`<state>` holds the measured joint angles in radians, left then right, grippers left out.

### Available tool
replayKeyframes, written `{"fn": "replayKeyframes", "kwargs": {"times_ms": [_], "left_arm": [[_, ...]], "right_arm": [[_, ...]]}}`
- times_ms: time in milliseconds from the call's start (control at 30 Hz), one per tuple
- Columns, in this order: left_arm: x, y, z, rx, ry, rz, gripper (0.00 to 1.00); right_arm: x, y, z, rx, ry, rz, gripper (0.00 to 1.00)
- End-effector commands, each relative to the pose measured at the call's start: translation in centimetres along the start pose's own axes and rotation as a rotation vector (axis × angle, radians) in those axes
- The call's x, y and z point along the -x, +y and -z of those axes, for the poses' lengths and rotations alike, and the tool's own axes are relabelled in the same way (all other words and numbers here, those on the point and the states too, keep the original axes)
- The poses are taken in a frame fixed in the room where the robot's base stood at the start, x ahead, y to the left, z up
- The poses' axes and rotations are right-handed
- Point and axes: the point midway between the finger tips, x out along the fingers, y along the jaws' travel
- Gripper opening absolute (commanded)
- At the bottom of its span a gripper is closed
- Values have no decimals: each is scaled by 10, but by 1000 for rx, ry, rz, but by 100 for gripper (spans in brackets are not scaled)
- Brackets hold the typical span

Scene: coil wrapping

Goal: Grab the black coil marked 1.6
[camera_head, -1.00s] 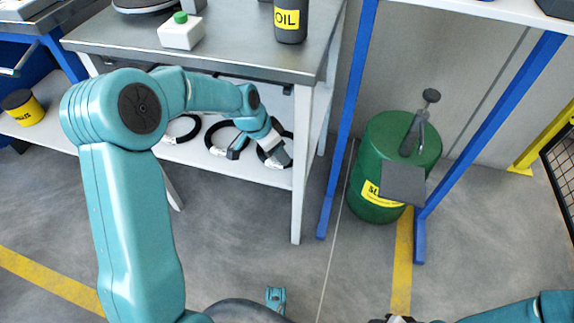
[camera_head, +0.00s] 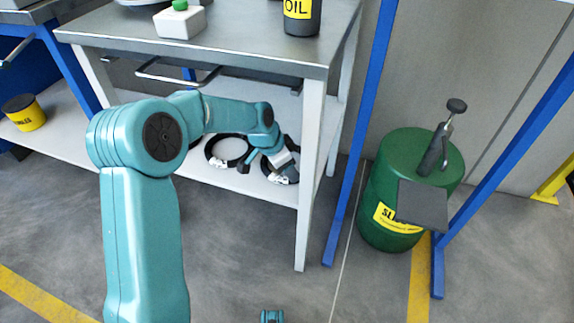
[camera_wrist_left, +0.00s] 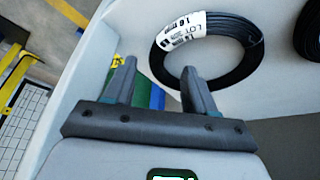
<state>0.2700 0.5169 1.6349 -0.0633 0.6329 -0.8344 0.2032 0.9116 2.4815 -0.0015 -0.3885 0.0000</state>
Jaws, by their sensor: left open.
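The black coil marked 1.6 (camera_wrist_left: 242,68) lies flat on a pale shelf in the left wrist view, with a white label around its upper left part. In the head view it is the rightmost coil on the lower shelf, partly hidden by my left gripper (camera_head: 267,171). My left gripper is open and empty. In the wrist view its fingertips (camera_wrist_left: 157,68) point toward the coil. The right finger overlaps the coil's lower rim in the picture; I cannot tell whether they touch. My right gripper is not in view.
Another black coil (camera_head: 209,151) lies left on the lower shelf (camera_head: 200,178). The tabletop (camera_head: 235,48) above, with a white table leg (camera_head: 312,180) at right, bounds the space. A green drum (camera_head: 385,180) stands on the floor to the right.

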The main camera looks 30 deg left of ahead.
Motion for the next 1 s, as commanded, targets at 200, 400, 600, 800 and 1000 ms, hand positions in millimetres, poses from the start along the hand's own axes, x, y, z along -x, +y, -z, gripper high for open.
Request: {"fn": "replayKeyframes", "kwargs": {"times_ms": [200,400,600,800,1000], "left_arm": [[-41,3,4,-1,-1,-2,56],[-43,2,7,0,0,0,56],[-43,2,6,0,0,-1,10],[-42,1,7,0,2,2,0],[-41,1,8,0,2,2,0]], "right_arm": [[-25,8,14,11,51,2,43],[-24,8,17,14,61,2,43],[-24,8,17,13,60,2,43],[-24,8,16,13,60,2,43],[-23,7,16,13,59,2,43]]}}
